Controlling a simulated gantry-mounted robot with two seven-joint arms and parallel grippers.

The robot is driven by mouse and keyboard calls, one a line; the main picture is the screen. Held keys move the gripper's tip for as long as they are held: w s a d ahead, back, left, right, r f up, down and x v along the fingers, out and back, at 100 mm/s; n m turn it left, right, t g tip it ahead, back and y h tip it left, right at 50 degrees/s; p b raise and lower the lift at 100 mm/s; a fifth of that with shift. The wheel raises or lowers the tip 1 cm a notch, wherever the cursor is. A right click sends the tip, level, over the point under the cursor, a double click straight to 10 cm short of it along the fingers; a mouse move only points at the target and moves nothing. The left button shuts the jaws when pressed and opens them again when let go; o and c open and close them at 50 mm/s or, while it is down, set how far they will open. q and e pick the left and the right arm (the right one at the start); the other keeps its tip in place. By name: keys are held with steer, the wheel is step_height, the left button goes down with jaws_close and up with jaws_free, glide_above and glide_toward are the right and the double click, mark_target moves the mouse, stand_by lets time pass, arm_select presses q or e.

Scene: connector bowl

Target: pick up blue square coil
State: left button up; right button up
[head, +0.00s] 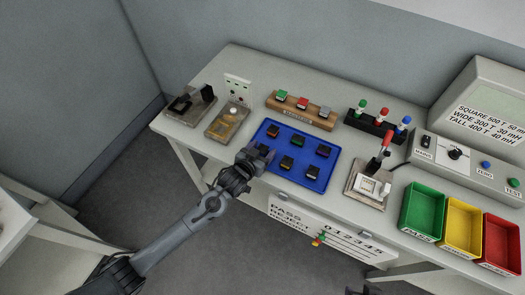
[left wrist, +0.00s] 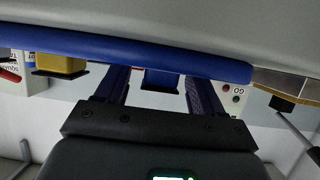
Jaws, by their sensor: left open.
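A blue tray (head: 310,181) on the bench holds several small dark-based coils in two rows. My left gripper (head: 258,157) is open at the tray's left end, over the coil there, which it partly hides. In the left wrist view, a blue coil (left wrist: 160,79) with a dark base shows between the two open fingers of the left gripper (left wrist: 156,92). I cannot tell whether the fingers touch it. A yellow coil (left wrist: 60,64) shows to the left of the fingers. The colours of the coils are hard to tell in the head view.
Behind the tray stand a wooden block with buttons (head: 300,109) and a black rack with coloured knobs (head: 375,124). A red-handled lever fixture (head: 370,184) is right of the tray. Green (head: 424,211), yellow (head: 462,224) and red (head: 502,243) bins stand at the right.

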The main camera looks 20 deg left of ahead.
arm_select(q)
steer(key=c, duration=1.1)
steer(key=shift+o, duration=0.2)
steer(key=shift+r, duration=0.1)
